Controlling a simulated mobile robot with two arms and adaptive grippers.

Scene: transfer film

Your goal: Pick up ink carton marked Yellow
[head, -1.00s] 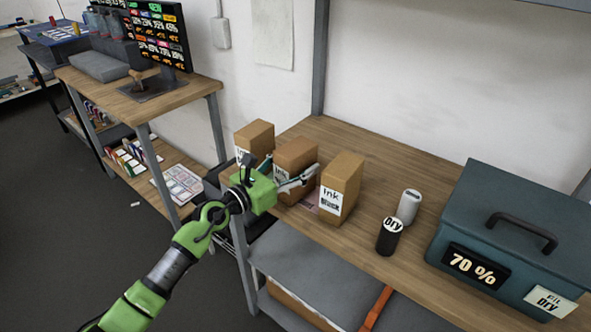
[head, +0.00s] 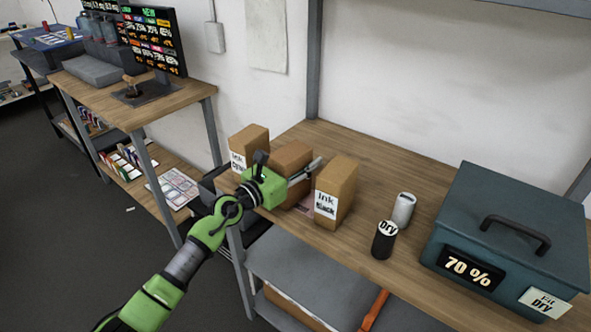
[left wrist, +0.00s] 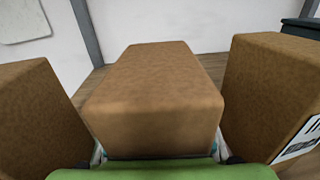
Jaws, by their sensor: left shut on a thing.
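Three brown ink cartons stand in a row on the wooden bench. The middle carton (head: 291,160) has its label hidden behind my left gripper (head: 287,181), so I cannot read its colour. My left gripper is shut on this middle carton, with its fingers along the sides. The middle carton fills the centre of the left wrist view (left wrist: 155,95). The right carton (head: 336,185) is marked "Ink Black". The left carton (head: 250,146) has an "Ink" label whose second word I cannot read clearly. My right gripper is not in view.
A black "Dry" cylinder (head: 384,241) and a grey cylinder (head: 404,209) stand right of the cartons. A teal box (head: 510,225) marked "70 %" is at the right. The bench's back middle (head: 400,165) is clear. A second table (head: 140,108) with a monitor stands left.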

